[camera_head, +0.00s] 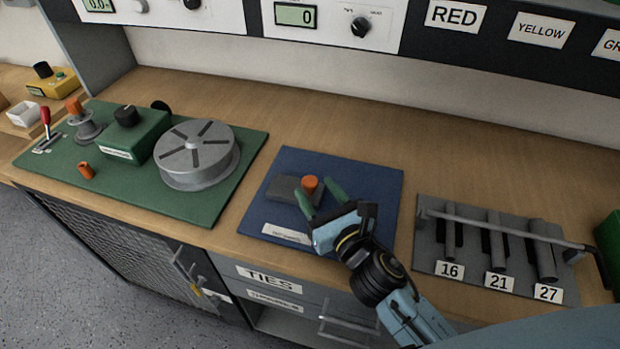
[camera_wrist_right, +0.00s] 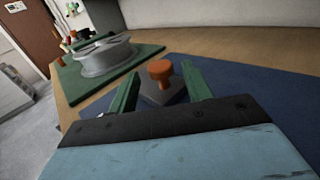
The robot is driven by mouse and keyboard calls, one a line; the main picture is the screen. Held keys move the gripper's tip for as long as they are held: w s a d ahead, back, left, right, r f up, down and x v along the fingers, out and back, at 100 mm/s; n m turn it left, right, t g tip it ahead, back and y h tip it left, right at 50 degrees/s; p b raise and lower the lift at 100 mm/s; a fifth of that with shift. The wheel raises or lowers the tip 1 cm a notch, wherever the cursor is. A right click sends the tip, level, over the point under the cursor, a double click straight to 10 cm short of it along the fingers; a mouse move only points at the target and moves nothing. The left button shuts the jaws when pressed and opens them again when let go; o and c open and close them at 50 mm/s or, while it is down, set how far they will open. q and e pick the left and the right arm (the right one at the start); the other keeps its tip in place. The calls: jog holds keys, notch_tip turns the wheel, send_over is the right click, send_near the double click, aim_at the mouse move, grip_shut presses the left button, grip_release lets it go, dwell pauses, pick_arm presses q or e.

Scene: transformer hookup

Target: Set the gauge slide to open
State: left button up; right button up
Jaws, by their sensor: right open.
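The gauge slide is a grey block (camera_head: 283,190) with an orange knob (camera_head: 310,184), lying on a blue mat (camera_head: 375,180) with a white label (camera_head: 287,234) at its front edge. I cannot read the label. My right gripper (camera_head: 319,198) is open, its green fingers pointing at the block and reaching to either side of the knob. In the right wrist view the orange knob (camera_wrist_right: 160,71) stands upright between and beyond the two fingertips, with the grey block (camera_wrist_right: 158,92) under it. No contact with the knob is visible. My left gripper is not in view.
A green mat (camera_head: 120,190) at left carries a grey reel (camera_head: 196,156), a green box (camera_head: 131,134) and a red lever (camera_head: 45,117). At right a grey rack (camera_head: 428,235) has a bar across several tubes over labels 16, 21 and 27. Bare wood lies behind the blue mat.

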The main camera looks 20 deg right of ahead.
aim_at(314, 187)
jog(key=shift+w+a, duration=0.2)
jog(key=shift+w, duration=0.75)
jog(key=shift+w+a, duration=0.15)
jog(key=shift+w, duration=0.75)
grip_shut()
